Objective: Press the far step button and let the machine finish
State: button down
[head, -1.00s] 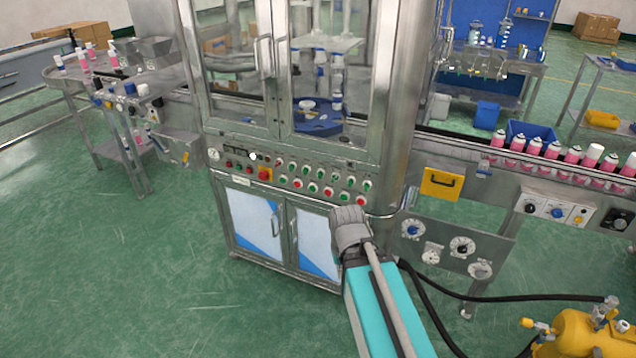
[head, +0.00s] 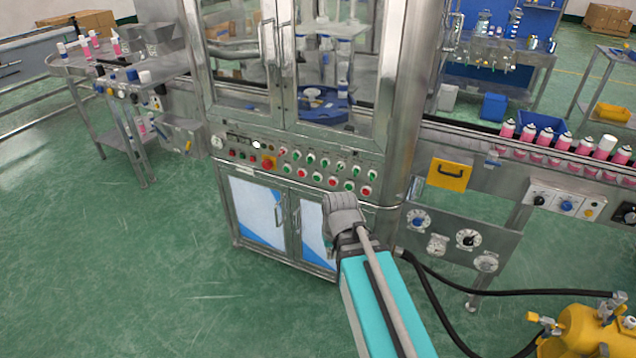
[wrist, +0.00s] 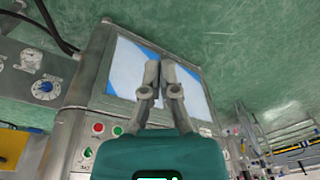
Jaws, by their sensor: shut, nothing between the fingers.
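The crimping machine's control panel (head: 300,172) carries two rows of green and red buttons on its right part. Which of them is the far step button I cannot tell. In the wrist view, a red button (wrist: 97,128) and a green button (wrist: 117,130) show at lower left, beside my gripper. My gripper (wrist: 162,68) is shut and empty, its fingers seen against the white and blue cabinet doors (wrist: 130,68). In the head view my grey wrist is just below the panel's right end and hides the fingers. No contact with a button is visible.
Pink cans (head: 560,140) stand on the conveyor at right. A black hose (head: 450,287) runs to a yellow tank (head: 580,335). Green floor at left is clear.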

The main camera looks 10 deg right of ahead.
aim_at(313, 178)
jog(key=w+f+m+t+b, duration=0.2)
jog(key=w+t+b, duration=0.3)
jog(key=w+b, duration=0.3)
jog(key=w+a+f+m+t+y+b, duration=0.1)
jog(key=w+f+t+b, duration=0.4)
jog(key=w, duration=1.2)
jog(key=w+a+f+m+t+y+b, duration=0.1)
jog(key=w+t+b, duration=0.4)
jog(key=w+b, duration=0.7)
notch_tip(313, 178, down, 3)
jog(key=shift+w+r+m+b, duration=0.15)
jog(key=shift+m+b, duration=0.15)
jog(key=shift+m, duration=0.5)
jog(key=shift+w+d, duration=0.8)
jog(key=shift+w, duration=0.35)
jog(key=shift+w+d, duration=0.85)
jog(key=shift+w, duration=0.35)
jog(key=shift+w+d, duration=0.8)
jog(key=shift+w, duration=0.35)
jog(key=shift+w+d, duration=0.5)
jog(key=shift+w, duration=0.2)
jog(key=shift+s+a, duration=0.5)
jog(key=shift+s, duration=0.15)
